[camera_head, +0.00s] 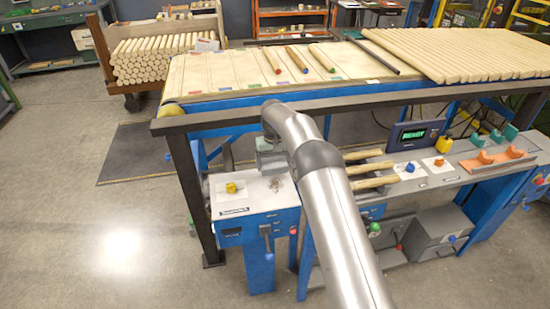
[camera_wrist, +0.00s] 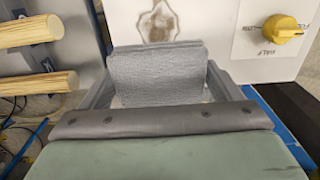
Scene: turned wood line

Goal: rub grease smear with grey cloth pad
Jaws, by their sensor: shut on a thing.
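The grey cloth pad (camera_wrist: 157,74) fills the space between the fingers of my gripper (camera_wrist: 158,86) in the wrist view. My gripper is shut on it. The grease smear (camera_wrist: 160,22) is a brown, ring-like stain on the white panel top, just beyond the pad's far edge. In the head view my gripper (camera_head: 270,160) is over the white-topped blue cabinet (camera_head: 235,208), close above its back right part. The smear shows there as a faint grey mark (camera_head: 278,184) by the gripper. I cannot tell whether the pad touches the panel.
A yellow knob (camera_wrist: 283,28) stands on the panel to the right of the smear in the wrist view. Wooden rods (camera_wrist: 30,83) lie in a rack at the left. In the head view a dark rail (camera_head: 220,120) and the conveyor (camera_head: 200,80) run behind my gripper.

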